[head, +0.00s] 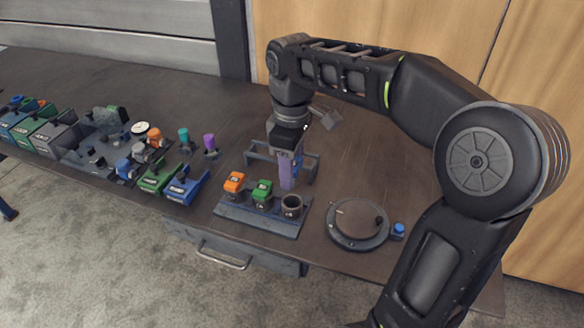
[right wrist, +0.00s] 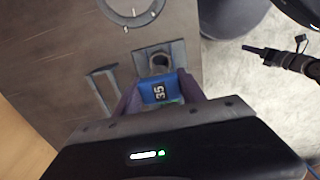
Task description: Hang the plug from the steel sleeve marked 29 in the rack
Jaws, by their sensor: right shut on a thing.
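My right gripper (head: 289,182) points down with its purple fingers between the grey rack (head: 253,158) and a tray. In the right wrist view it is shut on a blue piece (right wrist: 158,90) marked 35. In the head view the fingers mostly hide this piece. The tray (head: 245,219) carries an orange plug (head: 234,183), a green plug (head: 262,192) and a dark steel sleeve (head: 291,206) with an open top. The open sleeve also shows in the right wrist view (right wrist: 160,62). I cannot read a 29 on any sleeve.
A round flanged ring (head: 357,225) lies right of the tray, with a small blue-topped part (head: 398,230) beside it. Several coloured blocks and plugs crowd the table's left. The back middle of the table is clear.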

